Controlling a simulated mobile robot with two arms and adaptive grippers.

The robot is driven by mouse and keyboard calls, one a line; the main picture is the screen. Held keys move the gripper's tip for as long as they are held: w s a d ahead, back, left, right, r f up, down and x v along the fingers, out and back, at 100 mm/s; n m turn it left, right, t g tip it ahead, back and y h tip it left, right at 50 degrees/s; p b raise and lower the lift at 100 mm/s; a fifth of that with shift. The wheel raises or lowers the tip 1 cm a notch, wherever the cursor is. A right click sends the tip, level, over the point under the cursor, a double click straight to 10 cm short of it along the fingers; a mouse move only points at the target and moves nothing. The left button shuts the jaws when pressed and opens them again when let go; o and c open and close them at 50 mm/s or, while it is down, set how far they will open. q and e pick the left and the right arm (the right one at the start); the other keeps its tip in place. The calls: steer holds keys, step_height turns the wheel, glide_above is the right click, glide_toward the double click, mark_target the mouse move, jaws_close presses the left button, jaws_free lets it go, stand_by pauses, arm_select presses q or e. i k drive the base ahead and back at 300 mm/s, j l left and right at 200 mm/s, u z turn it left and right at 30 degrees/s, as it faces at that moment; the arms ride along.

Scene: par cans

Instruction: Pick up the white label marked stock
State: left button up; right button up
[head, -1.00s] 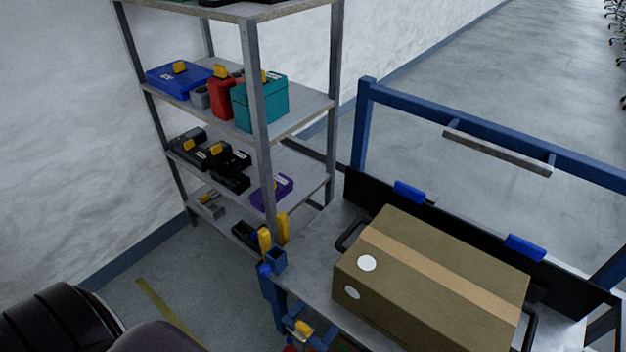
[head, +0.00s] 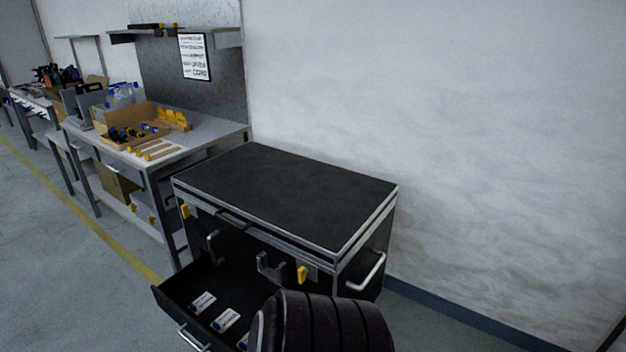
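One label (head: 203,301) lies toward the back, another label (head: 227,319) is in the middle, and a third label (head: 243,341) is partly hidden behind a dark ribbed part of mine. Their print is too small to read, so I cannot tell which is marked stock. Neither of my grippers shows in the view.
The open drawer (head: 173,295) juts from the black-topped cabinet (head: 290,195), which stands against the wall. Yellow tags and grey brackets (head: 270,268) sit on its front. A cluttered workbench (head: 215,128) stands to the left. The floor (head: 70,285) at left is clear.

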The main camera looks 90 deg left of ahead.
mark_target(228, 318)
steer(key=j+u, duration=0.1)
steer(key=u, duration=2.05)
steer(key=l+u, duration=0.1)
steer(key=u, duration=0.35)
steer(key=k+u, duration=0.1)
steer(key=u, duration=0.4)
steer(key=l+u, duration=0.1)
steer(key=u, duration=0.35)
